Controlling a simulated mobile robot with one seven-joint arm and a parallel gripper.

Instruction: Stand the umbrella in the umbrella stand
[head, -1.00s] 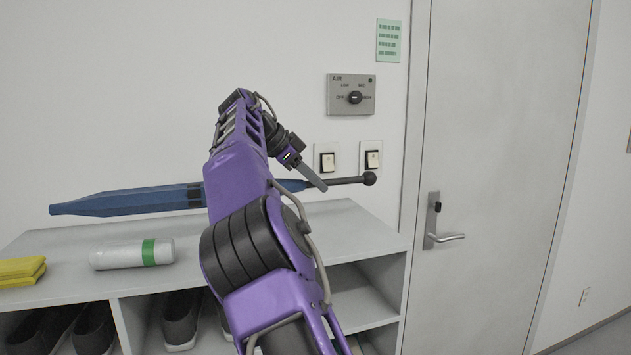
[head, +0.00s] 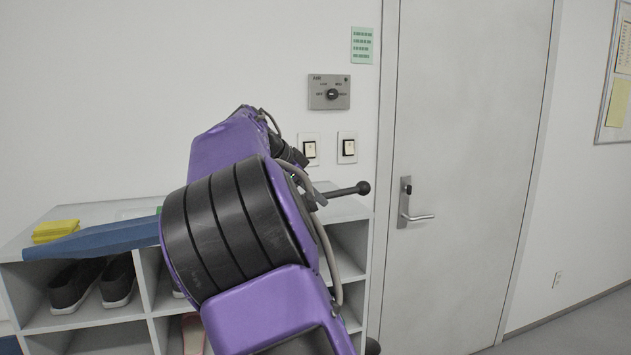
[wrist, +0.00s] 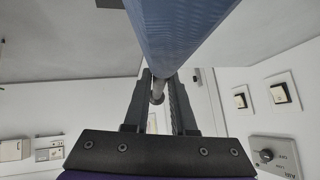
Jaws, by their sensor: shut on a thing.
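The blue folded umbrella (head: 104,239) lies roughly level in the head view, in front of the shoe shelf, its dark ball-tipped handle (head: 350,190) pointing right. My arm hides its middle. In the wrist view my gripper (wrist: 159,88) is shut on the umbrella, and the blue canopy (wrist: 181,30) runs from the fingers toward the top of the picture. In the head view the fingertips are mostly hidden behind my purple arm. No umbrella stand shows in these views.
The grey shelf unit (head: 92,212) holds dark shoes (head: 118,279) in its compartments and a folded yellow cloth (head: 56,230) on top. Light switches (head: 347,147) and a dial panel (head: 329,92) are on the wall. A closed door (head: 466,150) stands to the right, with open floor (head: 560,335) beyond it.

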